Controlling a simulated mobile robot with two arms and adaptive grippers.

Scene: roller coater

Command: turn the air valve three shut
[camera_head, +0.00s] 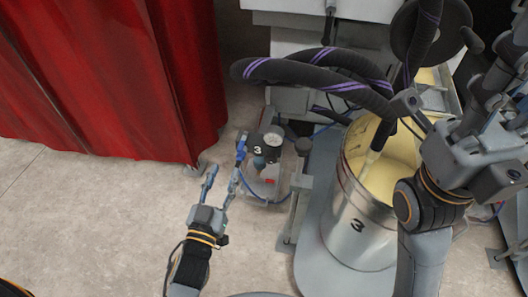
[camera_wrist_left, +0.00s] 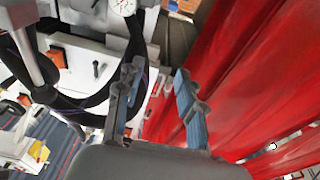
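The air unit marked 3 (camera_head: 258,150) stands low beside the machine in the head view, with a round gauge on top. A blue part (camera_head: 241,147), which looks like its valve handle, is on its left side. My left gripper (camera_head: 224,172) is open and empty, just below and left of the blue part. I cannot tell whether a finger touches it. In the left wrist view the fingers (camera_wrist_left: 158,72) are spread with nothing between them. The valve is not clear there. My right gripper (camera_head: 482,150) is at the right, above the bucket's right side; its fingers are unclear.
A steel bucket marked 3 (camera_head: 345,225) with pale yellow liquid stands right of the air unit. Black hoses with purple stripes (camera_head: 310,75) arch above. A red curtain (camera_head: 110,80) hangs at the left and also fills the right of the left wrist view (camera_wrist_left: 250,70).

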